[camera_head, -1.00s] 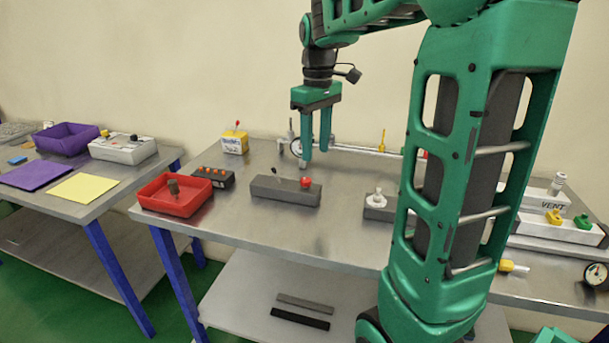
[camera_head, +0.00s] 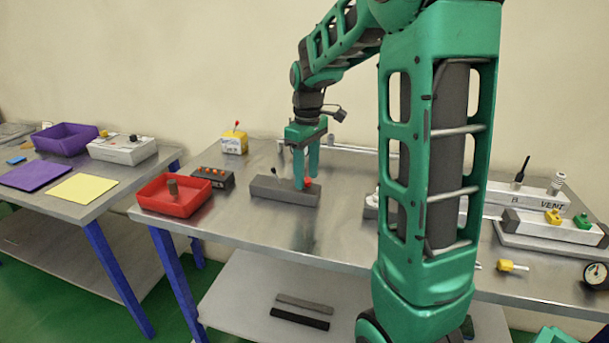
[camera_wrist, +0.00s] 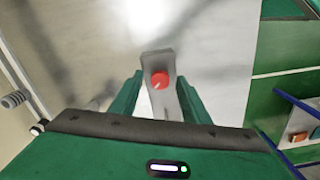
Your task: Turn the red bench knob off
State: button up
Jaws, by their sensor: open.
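The red bench knob (camera_head: 308,182) sits on top of a dark grey block (camera_head: 270,193) near its right end, on the metal bench. In the wrist view the red knob (camera_wrist: 159,79) shows a pale line on its face and lies between my two fingers. My gripper (camera_head: 304,184) points down with its green fingers open, at the block's right end close to the knob. In the head view a finger partly covers the knob's left side. I cannot tell whether a finger touches it.
A red tray (camera_head: 153,204) with a brown knob and a dark box with orange buttons (camera_head: 214,178) stand to the left. A yellow box (camera_head: 234,145) stands behind. To the right, my arm hides part of the bench and its white fittings. The bench in front of the block is clear.

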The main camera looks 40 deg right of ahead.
jog(key=shift+f, duration=0.2)
jog(key=c, duration=1.1)
jog(key=shift+o, duration=0.2)
